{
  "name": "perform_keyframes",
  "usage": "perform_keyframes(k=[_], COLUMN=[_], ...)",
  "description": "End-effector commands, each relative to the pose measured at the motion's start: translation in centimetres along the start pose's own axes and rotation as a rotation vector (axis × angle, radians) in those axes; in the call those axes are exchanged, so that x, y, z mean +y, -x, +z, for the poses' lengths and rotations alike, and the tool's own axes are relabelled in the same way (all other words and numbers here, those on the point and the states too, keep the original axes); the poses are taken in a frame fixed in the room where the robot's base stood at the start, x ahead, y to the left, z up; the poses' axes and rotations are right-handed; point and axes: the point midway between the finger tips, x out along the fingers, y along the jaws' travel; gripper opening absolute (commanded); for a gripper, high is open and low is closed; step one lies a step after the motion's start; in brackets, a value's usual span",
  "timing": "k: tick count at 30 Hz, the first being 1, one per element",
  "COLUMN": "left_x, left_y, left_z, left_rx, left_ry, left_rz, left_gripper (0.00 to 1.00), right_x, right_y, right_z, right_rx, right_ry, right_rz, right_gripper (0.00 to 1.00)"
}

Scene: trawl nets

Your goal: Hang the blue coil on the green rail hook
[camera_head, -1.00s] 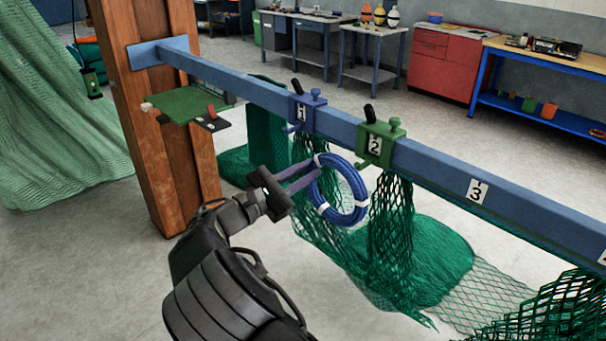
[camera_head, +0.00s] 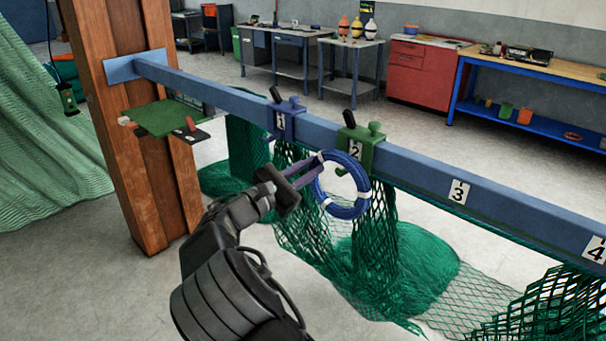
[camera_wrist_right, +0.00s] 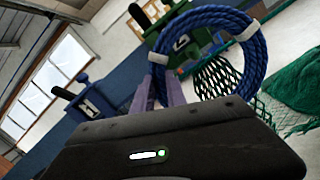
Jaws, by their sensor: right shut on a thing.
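The blue coil (camera_head: 347,212) is a ring of blue rope with white bands. My right gripper (camera_head: 316,170) is shut on its left side and holds it upright in the air. In the head view the coil overlaps the lower part of the green rail hook (camera_head: 367,140), a clamp marked 2 on the blue rail. I cannot tell whether they touch. The wrist view shows the coil (camera_wrist_right: 258,62) large, with the green hook (camera_wrist_right: 184,48) behind its left part. My left gripper is not in view.
The blue rail (camera_head: 420,170) runs from a wooden post (camera_head: 135,110) to the right. A blue hook (camera_head: 287,120) marked 1 sits left of the green one. Green netting (camera_head: 400,270) hangs below the rail. A small green shelf (camera_head: 160,117) is by the post.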

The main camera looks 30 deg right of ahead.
Motion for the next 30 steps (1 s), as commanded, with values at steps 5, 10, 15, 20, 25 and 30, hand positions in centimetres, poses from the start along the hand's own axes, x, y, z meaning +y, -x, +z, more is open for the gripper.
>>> perform_keyframes(k=[5, 10, 15, 20, 25, 30], left_x=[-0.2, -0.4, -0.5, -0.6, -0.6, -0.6], left_y=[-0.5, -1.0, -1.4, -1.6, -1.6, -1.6], left_z=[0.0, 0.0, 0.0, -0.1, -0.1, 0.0], left_rx=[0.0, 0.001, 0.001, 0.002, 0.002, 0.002], left_ry=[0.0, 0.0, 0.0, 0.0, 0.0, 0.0], left_rz=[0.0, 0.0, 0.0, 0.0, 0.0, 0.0], left_gripper=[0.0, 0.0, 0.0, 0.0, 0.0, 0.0], right_x=[-0.1, -0.3, -0.7, -0.9, -0.9, -0.9], right_y=[-1.4, -2.0, -2.0, -2.0, -2.0, -1.9], right_z=[-0.3, -1.1, -1.9, -2.3, -2.4, -2.4], right_rx=[-0.003, -0.001, -0.002, -0.002, -0.002, -0.002], right_ry=[-0.001, 0.001, 0.0, -0.001, -0.001, -0.001], right_rz=[0.0, 0.001, 0.001, 0.001, 0.001, 0.001], right_gripper=[0.0, 0.0, 0.0, 0.0, 0.0, 0.0])
